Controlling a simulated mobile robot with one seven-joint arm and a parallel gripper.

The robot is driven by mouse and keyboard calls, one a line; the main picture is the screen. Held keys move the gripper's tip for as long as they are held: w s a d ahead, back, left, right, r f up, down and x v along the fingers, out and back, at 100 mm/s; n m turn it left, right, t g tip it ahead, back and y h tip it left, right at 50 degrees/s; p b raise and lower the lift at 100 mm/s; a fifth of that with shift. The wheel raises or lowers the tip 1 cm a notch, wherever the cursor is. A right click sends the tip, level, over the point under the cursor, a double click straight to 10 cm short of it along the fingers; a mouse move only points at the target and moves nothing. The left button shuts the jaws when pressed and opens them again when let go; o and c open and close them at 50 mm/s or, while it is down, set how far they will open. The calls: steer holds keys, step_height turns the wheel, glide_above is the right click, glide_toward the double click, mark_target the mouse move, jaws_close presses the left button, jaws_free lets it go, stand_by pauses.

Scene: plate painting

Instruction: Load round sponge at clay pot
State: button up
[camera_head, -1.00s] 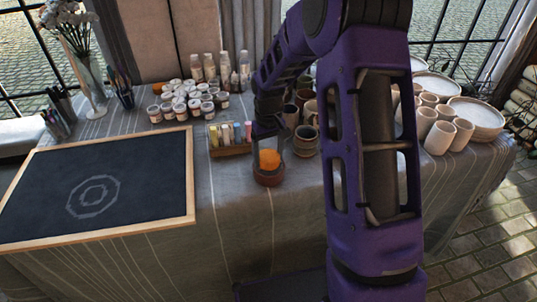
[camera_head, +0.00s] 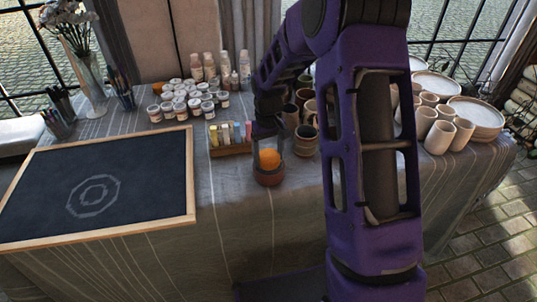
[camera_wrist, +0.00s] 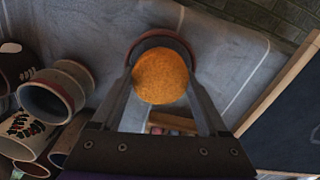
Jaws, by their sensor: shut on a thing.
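An orange round sponge (camera_head: 269,159) is held between the fingers of my gripper (camera_head: 269,150), just above a small reddish-brown clay pot (camera_head: 268,178) near the table's front edge. In the wrist view, the sponge (camera_wrist: 161,76) sits between my gripper's two fingertips (camera_wrist: 160,82) and covers most of the pot. Only the pot's rim (camera_wrist: 163,38) shows behind it. I cannot tell whether the sponge touches the pot.
A framed blackboard (camera_head: 95,187) lies at the left. Painted mugs (camera_head: 305,140) stand just right of the pot. Paint jars (camera_head: 187,98) stand farther back. Plain cups (camera_head: 440,136) and plates stand at the right.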

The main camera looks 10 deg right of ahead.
steer(key=shift+r+p, duration=2.6)
steer(key=shift+r, duration=0.95)
steer(key=shift+f, duration=0.1)
